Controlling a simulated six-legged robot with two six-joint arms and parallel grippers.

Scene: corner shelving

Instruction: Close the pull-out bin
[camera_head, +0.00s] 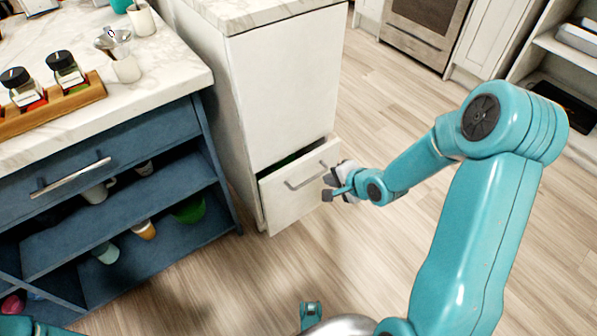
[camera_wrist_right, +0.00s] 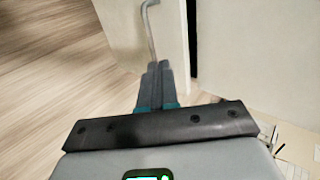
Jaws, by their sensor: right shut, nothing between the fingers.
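The pull-out bin (camera_head: 282,203) is a white drawer front with a bar handle (camera_head: 307,176) at the bottom of a white cabinet. It stands partly open, tilted, with a dark gap and a bit of green showing behind its top edge. My right gripper (camera_head: 328,188) is at the right side of the bin front, near the handle's right end. In the right wrist view its fingers (camera_wrist_right: 157,80) are together and empty, pointing at the bin front (camera_wrist_right: 125,30) below the handle (camera_wrist_right: 150,28). I cannot tell whether they touch it. My left gripper is out of view.
A blue shelf unit (camera_head: 105,145) with a marble top holding jars (camera_head: 65,70) stands left of the bin. The white cabinet (camera_head: 285,85) rises above the bin. The wooden floor (camera_head: 385,110) to the right is clear up to the oven (camera_head: 425,30).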

